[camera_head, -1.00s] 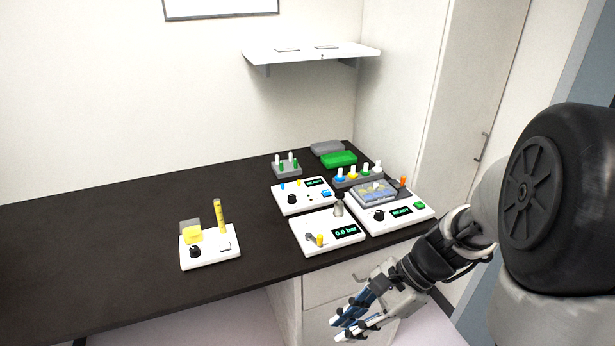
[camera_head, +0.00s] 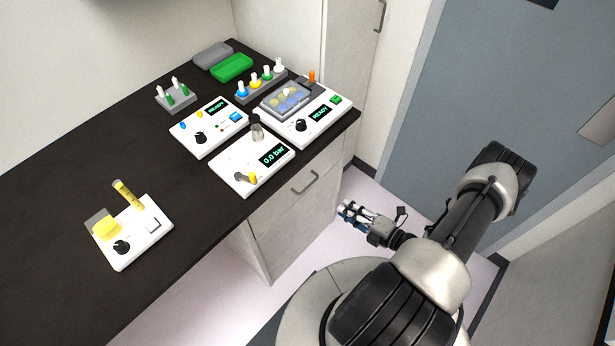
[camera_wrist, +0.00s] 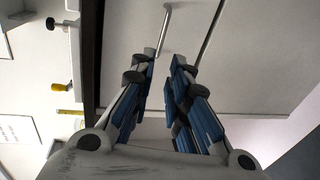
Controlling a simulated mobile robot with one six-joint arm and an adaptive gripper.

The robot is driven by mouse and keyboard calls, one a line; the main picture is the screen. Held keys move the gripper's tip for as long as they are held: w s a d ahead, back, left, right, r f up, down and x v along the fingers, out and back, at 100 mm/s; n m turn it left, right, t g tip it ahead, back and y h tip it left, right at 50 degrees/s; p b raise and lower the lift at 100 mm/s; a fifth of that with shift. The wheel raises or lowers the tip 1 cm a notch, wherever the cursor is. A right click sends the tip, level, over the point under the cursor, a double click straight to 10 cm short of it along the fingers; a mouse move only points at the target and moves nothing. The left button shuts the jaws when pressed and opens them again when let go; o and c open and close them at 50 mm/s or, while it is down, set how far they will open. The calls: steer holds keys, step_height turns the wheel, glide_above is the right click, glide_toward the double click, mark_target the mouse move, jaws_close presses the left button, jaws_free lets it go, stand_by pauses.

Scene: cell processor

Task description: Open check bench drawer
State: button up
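The check bench drawer (camera_head: 272,203) is in the pale cabinet under the dark worktop, and its front looks flush with the cabinet.
The worktop (camera_head: 60,200) carries white devices, including the pressure unit (camera_head: 235,175) reading 0.0 bar above the drawer and a unit (camera_head: 325,120) reading READY. Open floor (camera_head: 375,195) lies to the right of the cabinet, before a blue-grey door (camera_head: 465,90).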

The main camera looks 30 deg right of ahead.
steer(key=b, duration=0.3)
glide_toward(308, 186)
steer(key=x, duration=1)
steer(key=shift+f, duration=0.25)
jaws_close()
